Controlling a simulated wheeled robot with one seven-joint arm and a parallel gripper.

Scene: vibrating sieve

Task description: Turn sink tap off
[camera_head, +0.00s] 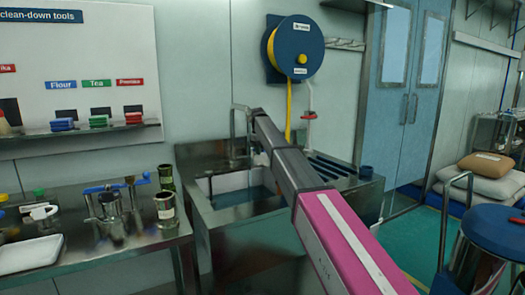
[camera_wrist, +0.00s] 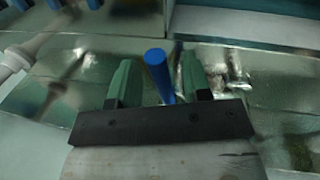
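The metal sink (camera_head: 205,215) stands against the wall, with bluish water in its basin. A thin grey upright pipe (camera_head: 236,122), which looks like part of the tap, rises behind the sink beside the far end of my arm. My arm hides the rest of the tap area in the head view, and my gripper cannot be made out there. In the wrist view my gripper (camera_wrist: 160,84) has its two green fingers apart. A blue lever-like bar (camera_wrist: 159,74), probably the tap handle, lies between them, with narrow gaps showing on both sides.
A blue hose reel (camera_head: 295,48) with a yellow hose hangs on the wall above the sink. A metal bench (camera_head: 150,255) with jars and tools stands to the left. A blue-topped drum (camera_head: 495,226) stands at the right. The green floor between sink and drum is clear.

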